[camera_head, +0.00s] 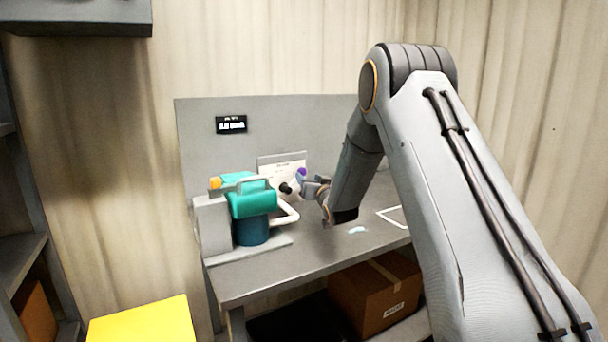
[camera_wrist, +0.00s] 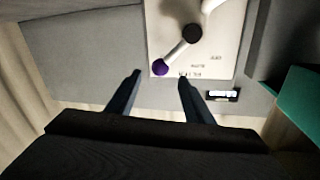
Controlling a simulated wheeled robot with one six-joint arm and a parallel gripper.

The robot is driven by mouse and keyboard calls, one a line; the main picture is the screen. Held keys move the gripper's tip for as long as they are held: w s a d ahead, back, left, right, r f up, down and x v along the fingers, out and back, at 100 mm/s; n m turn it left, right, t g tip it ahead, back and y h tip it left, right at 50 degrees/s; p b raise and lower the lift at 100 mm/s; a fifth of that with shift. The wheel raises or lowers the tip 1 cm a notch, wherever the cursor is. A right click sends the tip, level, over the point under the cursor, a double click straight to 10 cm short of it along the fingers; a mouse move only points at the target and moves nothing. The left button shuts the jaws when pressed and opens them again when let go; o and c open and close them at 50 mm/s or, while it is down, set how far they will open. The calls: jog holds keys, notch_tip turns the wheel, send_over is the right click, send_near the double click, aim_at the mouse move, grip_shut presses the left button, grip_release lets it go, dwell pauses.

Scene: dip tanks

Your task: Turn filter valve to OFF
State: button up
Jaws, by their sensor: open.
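The filter valve has a black hub (camera_wrist: 193,33) and a pale lever (camera_wrist: 176,51) ending in a purple knob (camera_wrist: 160,68). It is mounted on a white labelled plate (camera_wrist: 225,35); the print appears upside down in the wrist view and is too small to read. In the head view the purple knob (camera_head: 301,173) is up and right of the black hub (camera_head: 285,188). My gripper (camera_wrist: 159,76) is open, with its two fingertips on either side of the knob in the picture. Contact is not visible. In the head view my gripper (camera_head: 322,190) is just right of the valve.
A teal and grey filter unit (camera_head: 252,202) with a white pipe (camera_head: 287,215) stands left of the valve on the grey bench (camera_head: 290,265). A small black display (camera_head: 231,125) is on the back panel. A cardboard box (camera_head: 375,298) sits under the bench.

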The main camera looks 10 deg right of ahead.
aim_at(304, 173)
jog(key=shift+w+a+p, duration=0.2)
jog(key=shift+w+p, duration=0.05)
jog(key=shift+w, duration=1.35)
jog(key=shift+w+a+p, duration=0.2)
jog(key=shift+w+p, duration=0.05)
jog(key=shift+w, duration=1.3)
grip_shut()
